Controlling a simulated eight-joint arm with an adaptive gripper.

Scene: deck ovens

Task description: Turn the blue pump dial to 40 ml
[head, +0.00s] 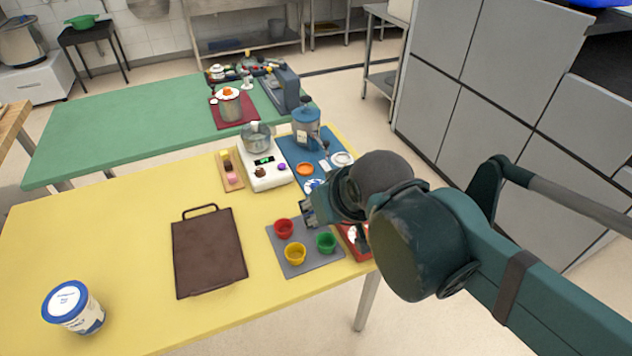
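A blue pump (306,127), upright with a grey top, stands at the back of a blue mat (290,150) at the yellow table's far right corner. A small blue and white round piece (313,185) lies at the mat's front, partly hidden by my gripper; it may be the dial, but its marks are too small to read. My gripper (308,212) is just in front of that piece, above the table, between the blue mat and the grey mat. I cannot tell whether it touches anything. Its fingers are small and dark here, and their opening is unclear.
An orange disc (304,169) and a white dish (342,158) are on the blue mat. A white scale (265,175) with a metal pot stands left. Red (284,228), yellow (295,253) and green (326,242) cups stand on the grey mat.

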